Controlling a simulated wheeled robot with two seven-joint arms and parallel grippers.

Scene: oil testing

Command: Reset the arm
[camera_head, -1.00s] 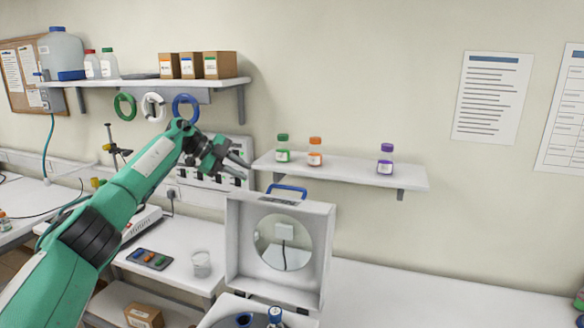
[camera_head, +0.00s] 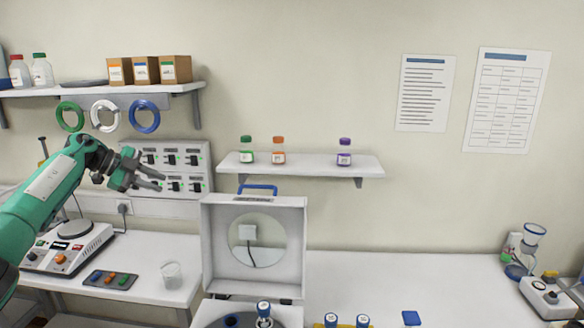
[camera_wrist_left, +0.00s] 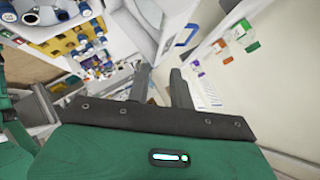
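My left arm (camera_head: 45,195) is green and comes in from the left in the head view. Its gripper (camera_head: 160,181) is raised in front of the wall panel with switches, to the left of the small shelf. In the left wrist view the gripper's two dark fingers (camera_wrist_left: 161,86) stand apart with nothing between them, so it is open and empty. My right gripper is in neither view.
A small shelf (camera_head: 300,164) holds green-, orange- and purple-capped bottles. Below stands a white device with its lid (camera_head: 254,285) raised. A hotplate (camera_head: 68,247), a dark tray (camera_head: 110,280) and a beaker (camera_head: 171,275) stand left. The right bench has a clear stretch.

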